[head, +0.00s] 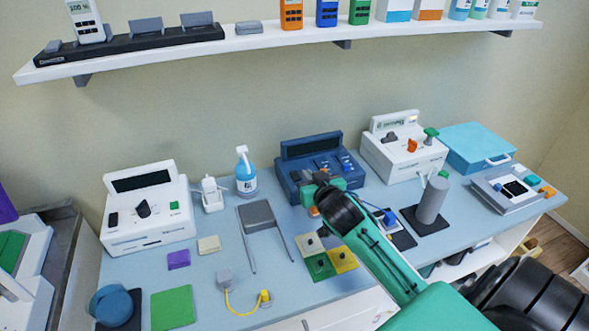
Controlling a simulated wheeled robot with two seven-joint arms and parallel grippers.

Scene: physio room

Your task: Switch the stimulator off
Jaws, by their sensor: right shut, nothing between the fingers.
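Several boxy devices stand on the blue bench, and I cannot tell by a readable label which is the stimulator. A dark blue unit (294,166) with a dark display and small controls stands in the middle. A white unit (147,219) at the left has a dark display, a black switch, a black knob and a green button. Another white unit (388,157) at the right has a small panel on top, an orange control and a green knob. My right gripper (311,193) is shut and empty at the blue unit's front, hiding part of it; contact is unclear. My left gripper is out of view.
A spray bottle (245,172) stands left of the blue unit. A grey cylinder (432,200) stands right of my arm. Coloured pads (319,265) and a grey stand (256,215) lie in front. A shelf (280,40) with boxes and bottles runs above.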

